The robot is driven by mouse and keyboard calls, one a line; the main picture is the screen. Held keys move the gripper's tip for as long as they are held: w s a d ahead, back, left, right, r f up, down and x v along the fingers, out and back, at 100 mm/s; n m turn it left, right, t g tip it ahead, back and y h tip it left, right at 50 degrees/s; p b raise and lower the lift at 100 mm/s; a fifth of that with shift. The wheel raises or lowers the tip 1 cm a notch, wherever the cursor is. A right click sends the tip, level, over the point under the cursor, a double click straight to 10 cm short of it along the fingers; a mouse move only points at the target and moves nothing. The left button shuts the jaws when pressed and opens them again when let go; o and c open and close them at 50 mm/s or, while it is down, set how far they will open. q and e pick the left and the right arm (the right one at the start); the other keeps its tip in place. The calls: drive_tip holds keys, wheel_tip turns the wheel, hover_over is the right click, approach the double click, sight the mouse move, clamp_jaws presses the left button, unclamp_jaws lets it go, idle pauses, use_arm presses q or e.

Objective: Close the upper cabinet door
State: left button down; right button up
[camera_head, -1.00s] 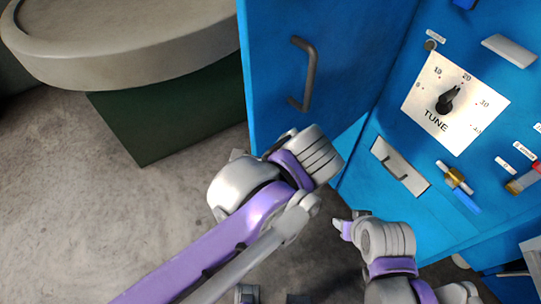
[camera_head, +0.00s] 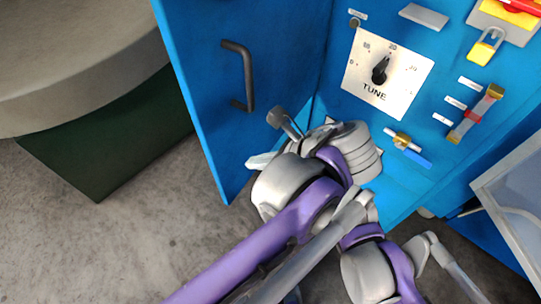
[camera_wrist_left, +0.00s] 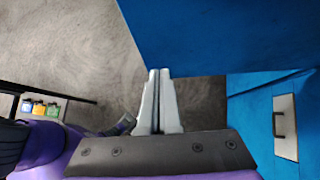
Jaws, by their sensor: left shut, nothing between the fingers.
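The upper cabinet door (camera_head: 200,70) is a blue panel with a dark bar handle (camera_head: 249,80). It stands open, at an angle to the blue cabinet front (camera_head: 330,110). My left gripper (camera_head: 250,161) overlaps the door's lower part in the head view, below the handle. In the left wrist view its pale fingers (camera_wrist_left: 158,74) are shut together and empty. The door's blue panel (camera_wrist_left: 220,35) lies just beyond the fingertips there; contact cannot be told. My right arm is partly behind the left one, and its gripper is hidden.
The cabinet front bears a TUNE dial (camera_head: 380,68), a yellow padlock (camera_head: 484,47) and a brass valve (camera_head: 403,139). A round grey-topped table (camera_head: 70,60) on a dark green base (camera_head: 110,140) stands at left. Concrete floor (camera_head: 90,240) is free below.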

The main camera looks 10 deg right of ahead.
sight(226, 156)
use_arm(q)
drive_tip(key=shift+w+a+f+p, duration=0.15)
drive_tip(key=shift+w+a+f, duration=0.1)
drive_tip(key=shift+w+a, duration=0.45)
drive_tip(key=shift+w+a+f+p, duration=0.1)
drive_tip(key=shift+w+a+f, duration=0.2)
drive_tip(key=shift+w+a, duration=0.35)
drive_tip(key=shift+w+a+f+p, duration=0.15)
drive_tip(key=shift+w+a+f, duration=0.1)
drive_tip(key=shift+w+a, duration=0.4)
